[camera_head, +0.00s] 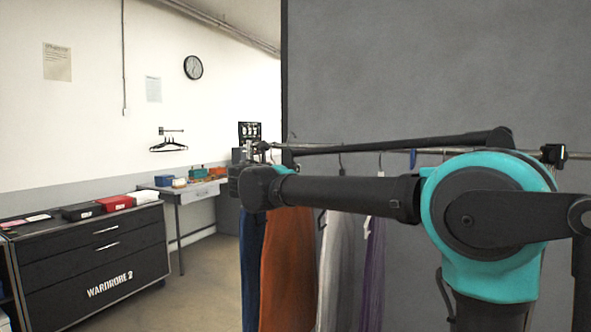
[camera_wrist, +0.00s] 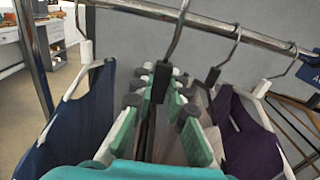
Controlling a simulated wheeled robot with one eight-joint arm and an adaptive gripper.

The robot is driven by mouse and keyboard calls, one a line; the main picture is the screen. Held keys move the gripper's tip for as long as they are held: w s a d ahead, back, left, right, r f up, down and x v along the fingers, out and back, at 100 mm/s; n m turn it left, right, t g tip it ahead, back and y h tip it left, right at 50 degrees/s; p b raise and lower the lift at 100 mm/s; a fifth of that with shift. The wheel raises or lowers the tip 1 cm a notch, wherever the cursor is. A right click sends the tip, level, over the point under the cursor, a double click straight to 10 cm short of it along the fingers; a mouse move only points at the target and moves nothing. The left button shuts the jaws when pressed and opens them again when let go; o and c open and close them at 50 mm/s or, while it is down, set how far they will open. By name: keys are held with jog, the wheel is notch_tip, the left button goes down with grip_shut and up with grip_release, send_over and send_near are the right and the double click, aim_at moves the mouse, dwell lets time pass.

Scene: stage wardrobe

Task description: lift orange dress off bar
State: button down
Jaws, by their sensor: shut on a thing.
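The orange dress (camera_head: 287,262) hangs below my arm in the head view, between a blue garment and a white one. Its top is hidden by my arm, and I cannot pick it out in the wrist view. In the wrist view my gripper (camera_wrist: 160,88) is shut on the dark neck block of a hanger (camera_wrist: 160,80). That hanger's metal hook rises to the steel bar (camera_wrist: 235,30); whether it still bears on the bar is unclear. The bar also shows in the head view (camera_head: 397,152).
A navy garment (camera_wrist: 85,125) hangs close on the left and a purple one (camera_wrist: 245,125) on the right. A grey panel (camera_head: 430,70) stands behind the rail. A black drawer cabinet (camera_head: 90,262) and a desk (camera_head: 185,192) are at left, with clear floor between.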

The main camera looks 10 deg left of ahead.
jog(key=v, duration=4.3)
jog(key=shift+r, duration=0.2)
